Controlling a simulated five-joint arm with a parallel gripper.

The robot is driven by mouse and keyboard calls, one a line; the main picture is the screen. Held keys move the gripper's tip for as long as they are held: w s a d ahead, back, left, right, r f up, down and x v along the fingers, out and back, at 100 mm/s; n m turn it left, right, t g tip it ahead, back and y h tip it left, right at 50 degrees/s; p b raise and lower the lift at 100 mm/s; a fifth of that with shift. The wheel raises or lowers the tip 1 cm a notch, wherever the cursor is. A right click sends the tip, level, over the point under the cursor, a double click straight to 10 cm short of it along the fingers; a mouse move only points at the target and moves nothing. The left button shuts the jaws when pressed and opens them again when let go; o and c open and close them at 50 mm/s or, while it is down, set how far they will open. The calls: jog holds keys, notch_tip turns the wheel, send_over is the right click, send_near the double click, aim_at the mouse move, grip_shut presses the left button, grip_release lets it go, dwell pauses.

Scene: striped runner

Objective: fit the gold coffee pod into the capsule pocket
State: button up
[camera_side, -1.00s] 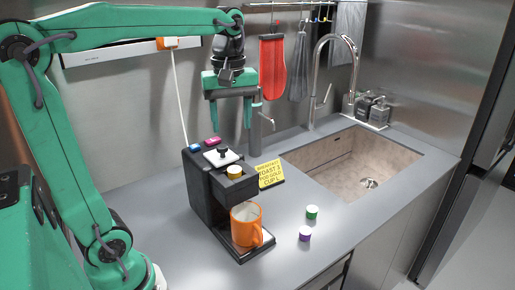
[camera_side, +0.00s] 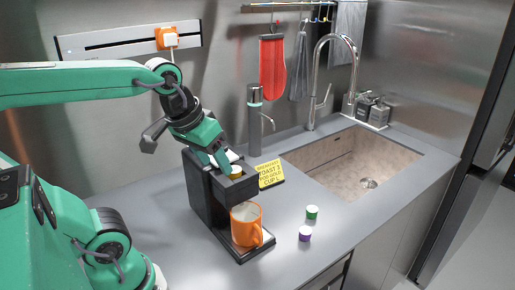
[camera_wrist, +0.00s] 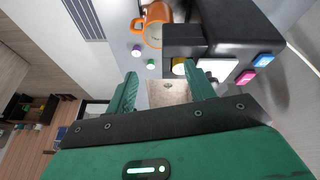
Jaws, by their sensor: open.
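The gold coffee pod (camera_side: 236,171) sits at the top of the front head of the black coffee machine (camera_side: 201,192), where the capsule pocket is. I cannot tell how deep it sits. In the wrist view the fingers of my gripper (camera_wrist: 160,72) are apart with nothing clearly held. My fingers partly hide the pocket and lid.
An orange mug (camera_side: 246,225) stands on the machine's drip tray. A green pod (camera_side: 312,212) and a purple pod (camera_side: 305,234) stand on the counter to its right. The sink (camera_side: 350,165) is at right.

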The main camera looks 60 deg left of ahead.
jog(key=s+f+m, duration=0.1)
jog(key=f+m+t, duration=0.1)
jog(key=shift+s+d+m, duration=0.35)
jog(key=shift+d+m, duration=0.05)
